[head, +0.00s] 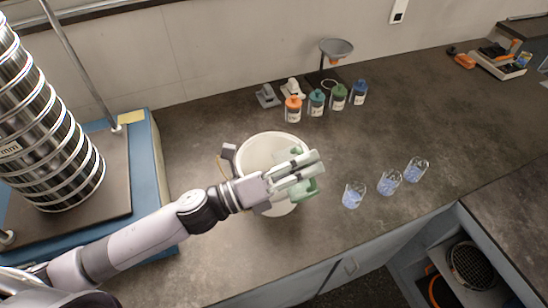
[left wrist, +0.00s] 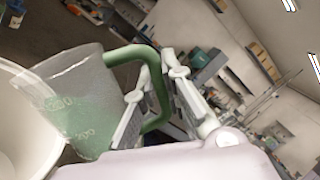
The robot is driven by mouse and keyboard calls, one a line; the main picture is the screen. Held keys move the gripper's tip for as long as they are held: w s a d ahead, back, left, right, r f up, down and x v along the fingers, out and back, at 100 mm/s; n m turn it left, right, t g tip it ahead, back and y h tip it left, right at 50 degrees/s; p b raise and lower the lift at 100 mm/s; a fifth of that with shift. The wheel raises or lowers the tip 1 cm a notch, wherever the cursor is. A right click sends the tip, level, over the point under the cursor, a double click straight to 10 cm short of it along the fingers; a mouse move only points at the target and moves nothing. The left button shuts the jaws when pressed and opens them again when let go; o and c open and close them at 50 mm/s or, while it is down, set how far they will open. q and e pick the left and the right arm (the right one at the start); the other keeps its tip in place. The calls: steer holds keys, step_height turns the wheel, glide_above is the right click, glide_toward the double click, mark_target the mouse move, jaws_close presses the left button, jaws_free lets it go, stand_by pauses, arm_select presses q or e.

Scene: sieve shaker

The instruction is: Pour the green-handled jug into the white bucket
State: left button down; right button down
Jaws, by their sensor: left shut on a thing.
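The white bucket (head: 252,150) stands on the dark counter in the middle of the head view. My left gripper (head: 314,163) reaches over it from the left and is shut on the green handle of the jug (head: 304,188). The gripper hides much of the jug in the head view, where it shows at the bucket's right side. In the left wrist view the jug (left wrist: 78,112) is translucent, greenish in its lower part, with markings. Its green handle (left wrist: 150,62) passes between the fingers (left wrist: 157,90). The bucket's pale rim (left wrist: 22,140) is beside the jug. My right gripper is out of view.
Several small glasses of blue liquid (head: 388,183) stand right of the bucket. Several coloured-cap bottles (head: 316,103) and a funnel on a stand (head: 336,48) are behind. A sieve stack (head: 45,130) stands left. The right rear counter is largely clear.

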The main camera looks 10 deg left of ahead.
mark_target(295, 153)
arm_select(q)
steer(key=shift+w+a+n, duration=0.2)
steer(key=shift+w+n, duration=0.05)
steer(key=shift+n, duration=0.25)
steer(key=shift+w+a+f+n+t, duration=0.1)
steer(key=shift+w+a+n+t, duration=0.25)
steer(key=shift+n, duration=0.35)
steer(key=shift+w+a+f+n+t, duration=0.1)
steer(key=shift+w+a+n+t, duration=0.15)
steer(key=shift+n, duration=0.45)
stand_by(0.5)
steer(key=shift+w+a+r, duration=0.15)
steer(key=shift+w+r, duration=0.05)
steer(key=shift+w, duration=0.05)
steer(key=shift+w+a+r+n, duration=0.1)
steer(key=shift+w+a+n, duration=0.15)
steer(key=shift+n, duration=0.15)
steer(key=shift+w+a+r+n+t+y+p, duration=0.3)
steer(key=shift+w+a+r+n+y+p, duration=0.1)
steer(key=shift+w+a+n+p, duration=0.25)
steer(key=shift+w+f+n, duration=0.2)
steer(key=shift+n, duration=0.15)
steer(key=shift+w+a, duration=0.1)
